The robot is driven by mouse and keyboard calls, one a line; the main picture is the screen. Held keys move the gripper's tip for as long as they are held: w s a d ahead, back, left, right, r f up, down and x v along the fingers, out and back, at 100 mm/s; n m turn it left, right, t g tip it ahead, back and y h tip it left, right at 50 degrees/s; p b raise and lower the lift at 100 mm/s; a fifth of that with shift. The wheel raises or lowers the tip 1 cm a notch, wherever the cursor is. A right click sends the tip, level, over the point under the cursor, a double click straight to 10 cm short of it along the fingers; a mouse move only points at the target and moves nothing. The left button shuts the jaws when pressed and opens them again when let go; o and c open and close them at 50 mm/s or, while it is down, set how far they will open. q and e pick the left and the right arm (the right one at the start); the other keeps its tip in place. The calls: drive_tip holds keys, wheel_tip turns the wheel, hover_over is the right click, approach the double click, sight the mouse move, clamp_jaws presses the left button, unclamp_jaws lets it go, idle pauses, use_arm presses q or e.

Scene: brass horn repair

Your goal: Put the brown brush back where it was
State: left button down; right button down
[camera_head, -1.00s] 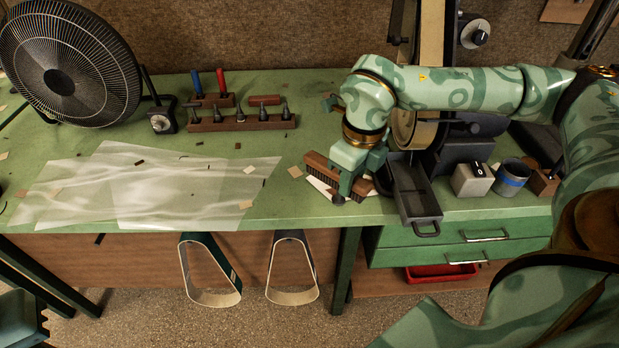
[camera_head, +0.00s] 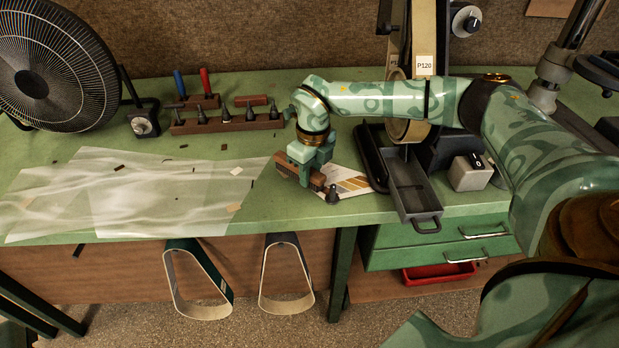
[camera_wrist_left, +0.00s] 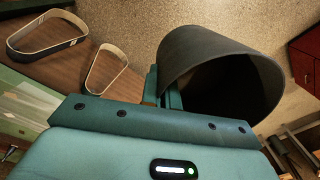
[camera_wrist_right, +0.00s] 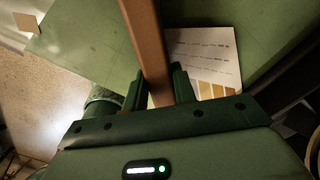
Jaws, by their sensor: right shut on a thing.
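The brown brush (camera_head: 287,165) is a long wooden block held low over the bench, left of the grey tray. My right gripper (camera_head: 312,168) is shut on it and hides its middle. In the right wrist view, the brush (camera_wrist_right: 147,45) runs lengthwise between the fingers (camera_wrist_right: 160,88). I cannot tell whether it touches the bench. My left gripper (camera_wrist_left: 162,92) shows only in its wrist view, beside a dark round open container (camera_wrist_left: 220,75). Its fingers look close together, but I cannot tell whether they are shut.
A printed card (camera_head: 348,182) lies right of the brush. A grey tray (camera_head: 412,190) and a belt sander (camera_head: 405,130) stand further right. A wooden rack (camera_head: 228,122) of dark tools is behind to the left. Translucent sheets (camera_head: 130,190) cover the left of the bench.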

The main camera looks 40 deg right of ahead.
use_arm(q)
drive_tip(key=shift+f, duration=0.4)
use_arm(e)
drive_tip(key=shift+f, duration=0.8)
use_arm(q)
drive_tip(key=shift+w+r, duration=0.1)
use_arm(e)
drive_tip(key=c, duration=2.2)
unclamp_jaws()
drive_tip(key=shift+r, duration=0.1)
drive_tip(key=c, duration=1.1)
unclamp_jaws()
use_arm(q)
drive_tip(key=r+p, duration=0.3)
drive_tip(key=r, duration=0.1)
drive_tip(key=shift+s+r, duration=0.1)
drive_tip(key=shift+s, duration=0.1)
use_arm(e)
drive_tip(key=r, duration=1.2)
drive_tip(key=shift+s+d, duration=0.1)
drive_tip(key=shift+s, duration=0.2)
